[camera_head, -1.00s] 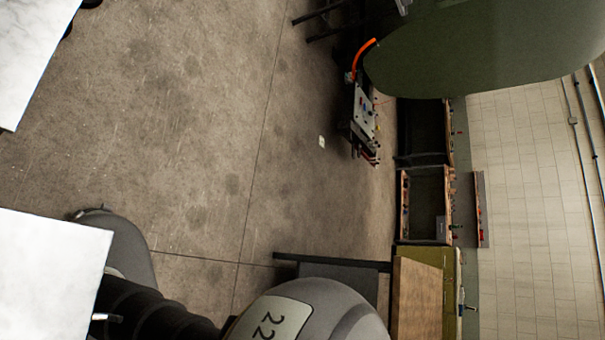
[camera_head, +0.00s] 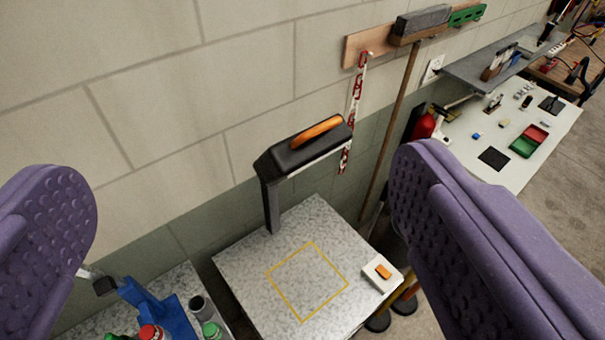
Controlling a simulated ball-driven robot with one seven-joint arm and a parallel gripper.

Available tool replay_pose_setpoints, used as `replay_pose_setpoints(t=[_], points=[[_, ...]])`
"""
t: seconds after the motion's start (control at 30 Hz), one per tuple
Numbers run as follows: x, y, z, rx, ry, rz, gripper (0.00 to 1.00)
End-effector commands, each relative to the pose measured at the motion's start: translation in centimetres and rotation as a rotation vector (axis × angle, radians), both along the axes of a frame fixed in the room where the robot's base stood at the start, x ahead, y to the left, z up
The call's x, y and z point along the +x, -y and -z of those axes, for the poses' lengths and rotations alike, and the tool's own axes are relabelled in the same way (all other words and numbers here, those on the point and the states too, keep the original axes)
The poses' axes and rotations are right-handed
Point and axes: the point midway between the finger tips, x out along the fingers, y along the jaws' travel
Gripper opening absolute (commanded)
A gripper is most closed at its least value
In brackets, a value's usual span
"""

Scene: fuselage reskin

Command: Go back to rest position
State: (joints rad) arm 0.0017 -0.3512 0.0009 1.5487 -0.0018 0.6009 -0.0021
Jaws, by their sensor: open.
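My gripper (camera_head: 245,225) shows as two purple, studded fingers, one at the left edge and one at the right of the view. The fingers stand wide apart with nothing between them, so it is open and empty. Behind and below the gap is a speckled grey table (camera_head: 235,262) with a yellow square outline (camera_head: 307,282) on its top. The fingers are apart from the table. No rest position is marked in the view.
A black post with an orange-topped arm (camera_head: 305,143) rises at the table's back. A white block with an orange button (camera_head: 382,272) lies at its right corner. A blue holder (camera_head: 150,305) and bottles stand lower left. A broom (camera_head: 392,130) hangs on the wall. A white workbench (camera_head: 515,135) stands right.

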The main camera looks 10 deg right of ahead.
Motion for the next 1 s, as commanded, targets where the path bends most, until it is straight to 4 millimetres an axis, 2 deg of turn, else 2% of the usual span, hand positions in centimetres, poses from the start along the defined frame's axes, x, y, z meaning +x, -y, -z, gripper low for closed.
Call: replay_pose_setpoints(t=[0.17,0.27,0.37,0.6,0.7,1.0], points=[[0.0,0.0,1.2,0.002,-0.001,-0.001,1.00],[0.1,0.0,3.6,0.003,-0.001,0.000,1.00],[0.1,0.0,7.3,0.003,-0.002,-0.001,1.00],[0.1,0.0,17.2,0.003,-0.002,-0.001,1.00],[0.1,0.0,19.4,0.003,-0.002,-0.001,1.00],[0.1,0.0,19.9,0.003,-0.001,-0.001,1.00]])
